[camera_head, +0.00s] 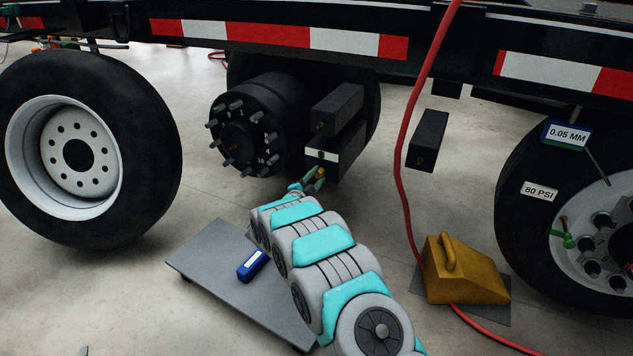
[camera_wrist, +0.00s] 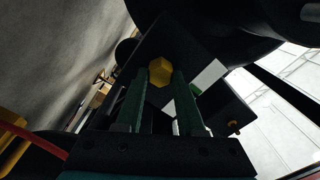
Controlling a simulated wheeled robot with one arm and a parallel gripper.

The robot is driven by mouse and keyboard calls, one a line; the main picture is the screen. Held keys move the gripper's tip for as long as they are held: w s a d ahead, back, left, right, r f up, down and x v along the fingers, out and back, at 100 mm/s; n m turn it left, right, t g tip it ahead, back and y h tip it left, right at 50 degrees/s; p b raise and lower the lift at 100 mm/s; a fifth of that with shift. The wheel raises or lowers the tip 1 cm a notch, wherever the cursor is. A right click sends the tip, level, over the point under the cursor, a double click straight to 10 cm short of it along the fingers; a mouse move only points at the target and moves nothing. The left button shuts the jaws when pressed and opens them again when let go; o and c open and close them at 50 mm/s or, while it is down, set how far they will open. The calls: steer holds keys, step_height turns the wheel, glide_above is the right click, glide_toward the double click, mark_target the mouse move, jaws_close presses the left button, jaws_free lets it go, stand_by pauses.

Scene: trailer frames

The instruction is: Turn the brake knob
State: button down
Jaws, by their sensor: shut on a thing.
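The brake knob is a yellow hexagonal piece (camera_wrist: 160,72) low on the front of a dark box (camera_head: 322,161) under the trailer frame. The box carries a white label (camera_head: 340,154) and also shows in the wrist view (camera_wrist: 235,113). My gripper (camera_head: 317,178) reaches up to this box. In the wrist view, my gripper's green fingers (camera_wrist: 160,84) stand on either side of the yellow knob and are shut on it. In the head view the knob shows only as a small yellow spot (camera_head: 321,172) between the fingers.
A second dark box (camera_head: 338,110) sits just above, and another hangs to the right (camera_head: 428,140). The studded hub (camera_head: 240,135) is close at left. A red hose (camera_head: 410,130) runs down to a yellow chock (camera_head: 460,272). A grey platform (camera_head: 210,250) holds a blue block (camera_head: 252,265).

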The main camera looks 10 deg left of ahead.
steer(key=shift+m, duration=0.3)
stand_by(0.4)
steer(key=c, duration=0.5)
jaws_free()
steer(key=shift+v, duration=3.9)
